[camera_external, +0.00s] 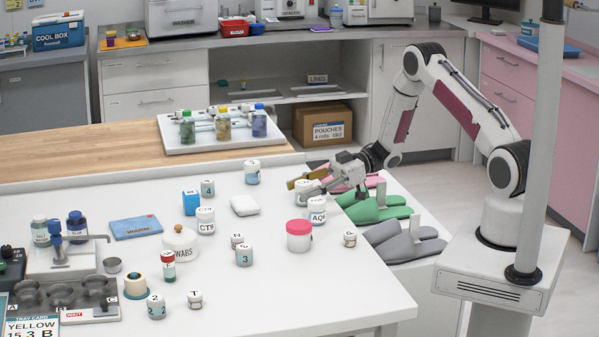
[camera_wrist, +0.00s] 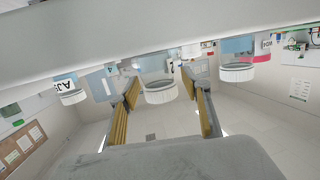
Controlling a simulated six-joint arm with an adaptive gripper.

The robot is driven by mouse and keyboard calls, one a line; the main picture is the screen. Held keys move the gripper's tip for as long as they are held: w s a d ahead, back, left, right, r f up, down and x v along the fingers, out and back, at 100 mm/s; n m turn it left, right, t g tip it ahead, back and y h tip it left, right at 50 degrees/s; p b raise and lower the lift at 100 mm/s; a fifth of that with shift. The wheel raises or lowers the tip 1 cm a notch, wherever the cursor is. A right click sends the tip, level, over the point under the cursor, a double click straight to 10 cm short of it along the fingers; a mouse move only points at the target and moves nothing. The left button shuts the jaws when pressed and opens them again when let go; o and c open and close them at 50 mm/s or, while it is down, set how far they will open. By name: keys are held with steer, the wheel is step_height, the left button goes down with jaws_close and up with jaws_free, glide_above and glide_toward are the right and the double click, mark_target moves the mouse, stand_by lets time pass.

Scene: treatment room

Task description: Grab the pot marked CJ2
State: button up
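No label reading CJ2 can be made out in either view. My gripper (camera_external: 300,184) is at the far right part of the white table, level and low, beside a small white-lidded pot (camera_external: 304,187) that it partly hides. In the wrist view, which looks upside down, my gripper (camera_wrist: 160,86) is open. Its two yellow-padded fingers stand on either side of a white-lidded pot (camera_wrist: 160,93), with gaps showing. Only a bit of that pot's dark marking shows. Just in front of it in the external view stands a pot marked AQ and something more (camera_external: 317,212).
Other labelled pots stand leftward, including one marked 3 (camera_external: 244,255). A white tray with bottles (camera_external: 180,146) is at the back. Green slippers (camera_external: 378,208) lie beside the table.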

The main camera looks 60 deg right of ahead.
mark_target(303, 182)
steer(key=c, duration=0.8)
steer(key=shift+r, duration=0.15)
steer(key=shift+c, duration=0.2)
steer(key=shift+r, duration=4.85)
